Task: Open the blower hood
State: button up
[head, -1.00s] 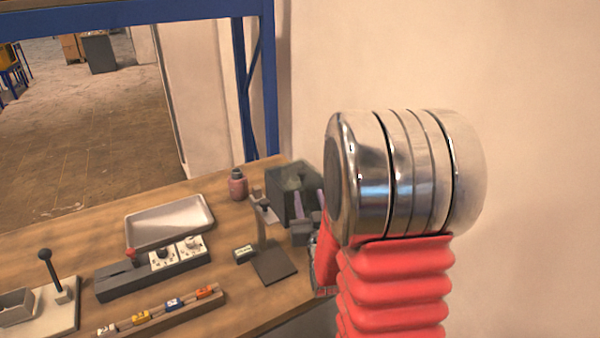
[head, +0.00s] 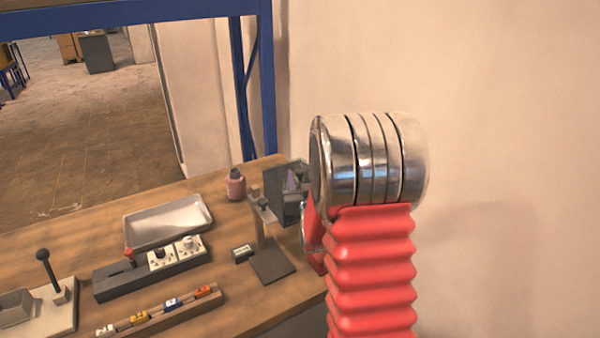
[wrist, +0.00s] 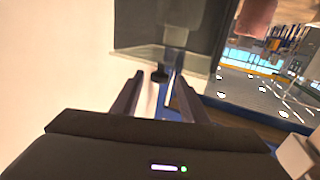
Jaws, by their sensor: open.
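The blower hood appears to be the dark box with a glossy panel (head: 284,192) at the back right of the bench, partly hidden behind my arm. In the wrist view a large dark grey panel with a clear, see-through lower edge (wrist: 165,32) fills the top middle, and it seems to be the same unit. My gripper (wrist: 160,82) has its two fingers apart, pointing towards that lower edge. A small dark knob-like piece shows between the fingertips. I cannot tell whether anything touches it. In the head view my arm hides the gripper.
A stand with a flat base (head: 268,262), a small dark block (head: 242,254) and a reddish bottle (head: 235,186) stand near the unit. A metal tray (head: 168,221), a control box (head: 150,268) and a rack of coloured pieces (head: 160,314) are further left. A blank wall is at right.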

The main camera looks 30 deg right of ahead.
jog(key=shift+x, duration=1.3)
grip_shut()
